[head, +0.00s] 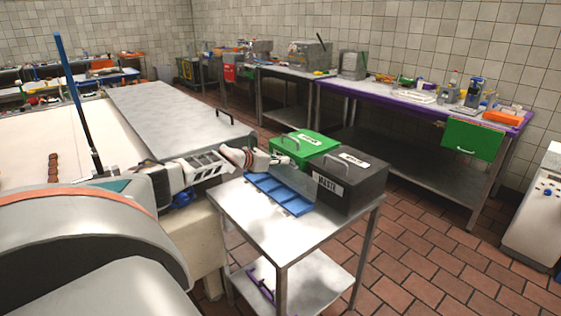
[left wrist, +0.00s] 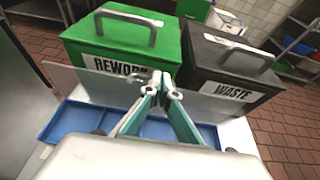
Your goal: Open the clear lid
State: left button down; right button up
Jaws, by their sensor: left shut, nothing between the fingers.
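A shallow blue tray (head: 276,196) lies on a small steel table. It also shows in the left wrist view (left wrist: 66,122). A faint see-through panel, seemingly the clear lid (head: 290,180), shows at the tray's back side; its edges and exact angle are hard to make out. My left gripper (head: 290,162) is over the back of the tray, close to the green bin. In the left wrist view its teal fingers (left wrist: 166,82) meet at the tips with nothing between them. Whether they touch the panel cannot be told. My right gripper is not in view.
A green REWORK bin (head: 304,147) and a black WASTE bin (head: 350,183), both with top handles, stand right behind the tray. A steel cover with a handle (head: 165,115) lies left of the table. The front tabletop (head: 270,225) is clear.

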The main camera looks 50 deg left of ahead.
pick_arm(q)
jog(key=w, duration=0.2)
jog(key=shift+w+d+r+g+p, duration=0.2)
jog(key=shift+w+d+g+p, duration=0.05)
jog(key=shift+w+g+p, duration=0.1)
jog(key=shift+w, duration=0.15)
jog(key=shift+g, duration=0.25)
jog(key=shift+f, duration=0.2)
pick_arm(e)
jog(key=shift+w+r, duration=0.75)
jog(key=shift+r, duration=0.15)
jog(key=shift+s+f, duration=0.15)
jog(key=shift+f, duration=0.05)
